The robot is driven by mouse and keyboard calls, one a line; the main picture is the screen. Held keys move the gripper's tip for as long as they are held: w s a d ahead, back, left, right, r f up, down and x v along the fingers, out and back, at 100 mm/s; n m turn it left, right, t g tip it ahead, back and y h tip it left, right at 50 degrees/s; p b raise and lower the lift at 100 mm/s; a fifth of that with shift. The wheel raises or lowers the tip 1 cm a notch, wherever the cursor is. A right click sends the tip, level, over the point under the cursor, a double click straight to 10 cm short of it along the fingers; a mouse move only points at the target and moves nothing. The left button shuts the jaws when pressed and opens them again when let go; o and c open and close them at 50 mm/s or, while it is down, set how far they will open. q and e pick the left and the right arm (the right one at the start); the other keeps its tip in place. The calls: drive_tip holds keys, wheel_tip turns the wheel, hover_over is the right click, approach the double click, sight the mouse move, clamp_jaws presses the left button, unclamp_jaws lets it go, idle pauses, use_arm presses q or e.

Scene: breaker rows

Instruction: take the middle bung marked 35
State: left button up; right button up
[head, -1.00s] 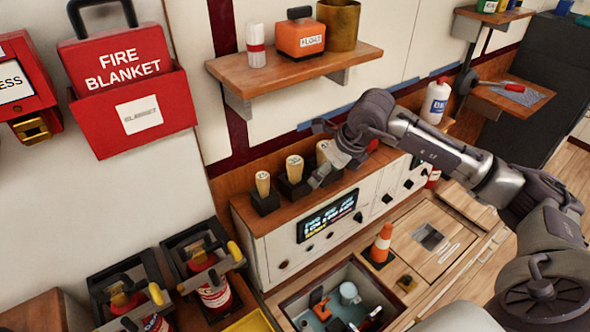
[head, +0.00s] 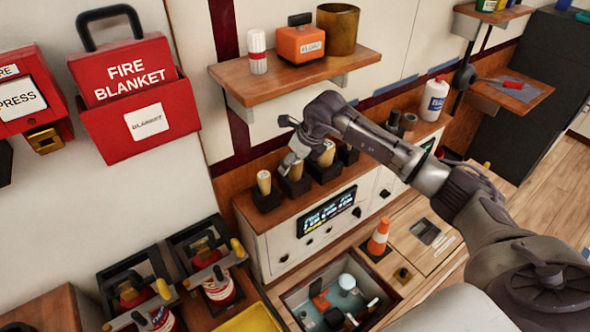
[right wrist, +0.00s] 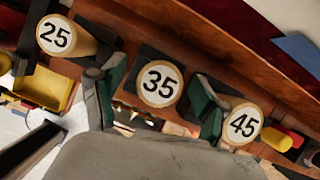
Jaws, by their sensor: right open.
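Three pale tapered bungs stand in dark square holders on the wooden top. The middle bung marked 35 (right wrist: 160,84) sits between the green-padded fingers of my open right gripper (right wrist: 160,90), which look apart from it. In the head view my right gripper (head: 294,152) is just above the middle bung (head: 296,172) and partly covers it. The bung marked 25 (right wrist: 66,36) is on the left, also seen in the head view (head: 264,182). The bung marked 45 (right wrist: 242,123) is on the right, close beside one finger; it also shows in the head view (head: 326,153). My left gripper is out of view.
A wooden shelf (head: 225,75) with an orange box (head: 301,45) and a brass pot (head: 338,28) hangs above. A white bottle (head: 434,100) stands farther right on the top. An orange cone (head: 378,237) and an open bin (head: 290,297) are below.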

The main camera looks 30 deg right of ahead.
drive_tip(key=c, duration=1.2)
drive_tip(key=shift+o, duration=0.2)
drive_tip(key=shift+r, duration=0.15)
